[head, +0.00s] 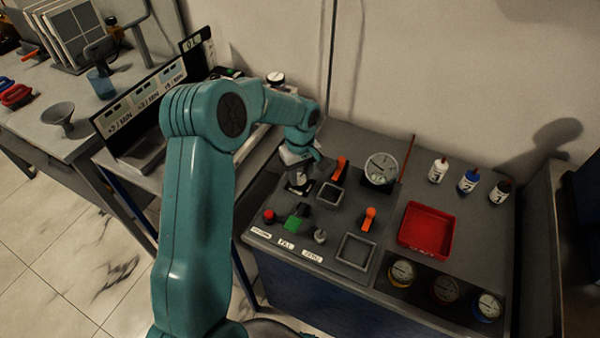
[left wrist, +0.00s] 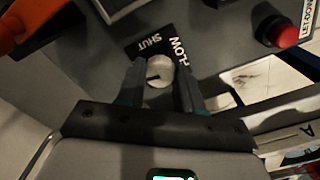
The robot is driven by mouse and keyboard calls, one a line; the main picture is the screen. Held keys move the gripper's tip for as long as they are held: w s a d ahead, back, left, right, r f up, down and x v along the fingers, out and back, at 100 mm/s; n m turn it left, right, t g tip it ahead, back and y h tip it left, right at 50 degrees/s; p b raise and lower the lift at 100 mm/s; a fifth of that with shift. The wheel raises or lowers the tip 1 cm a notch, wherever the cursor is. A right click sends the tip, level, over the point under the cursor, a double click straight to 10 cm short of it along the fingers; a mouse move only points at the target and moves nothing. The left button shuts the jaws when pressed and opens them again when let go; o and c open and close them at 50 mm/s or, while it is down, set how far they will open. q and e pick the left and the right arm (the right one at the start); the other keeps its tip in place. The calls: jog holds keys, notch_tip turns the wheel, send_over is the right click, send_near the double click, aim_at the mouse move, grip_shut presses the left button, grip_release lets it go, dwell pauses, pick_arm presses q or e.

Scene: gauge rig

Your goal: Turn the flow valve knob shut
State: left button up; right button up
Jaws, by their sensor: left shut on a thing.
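The flow valve knob (left wrist: 158,75) is a pale round knob with a dark pointer line, on a black plate lettered FLOW and SHUT (left wrist: 150,42). In the left wrist view it sits between the two fingers of my left gripper (left wrist: 160,82), which is shut on it. In the head view my left gripper (head: 299,180) points down at the back left of the rig top, and the knob is hidden beneath it. I cannot tell from the pictures whether the pointer lines up with SHUT. My right gripper is not in view.
An orange-handled lever (head: 340,169) stands just right of the gripper, with a dial gauge (head: 381,170) beyond. A red button (head: 269,216) and a green switch (head: 297,217) are in front. A red tray (head: 427,230) and several bottles (head: 468,181) are further right.

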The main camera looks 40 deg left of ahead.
aim_at(300, 177)
pick_arm(q)
jog(key=shift+m, duration=0.4)
jog(key=m, duration=0.2)
jog(key=shift+m+b, duration=0.3)
jog(key=shift+m, duration=0.1)
jog(key=m, duration=0.3)
jog(key=shift+m, duration=0.3)
jog(key=m, duration=0.4)
jog(key=shift+m, duration=0.3)
jog(key=m, duration=0.4)
jog(key=o, duration=1)
jog(key=shift+o, duration=0.2)
notch_tip(300, 177, up, 16)
jog(key=p, duration=0.1)
jog(key=shift+r, duration=0.2)
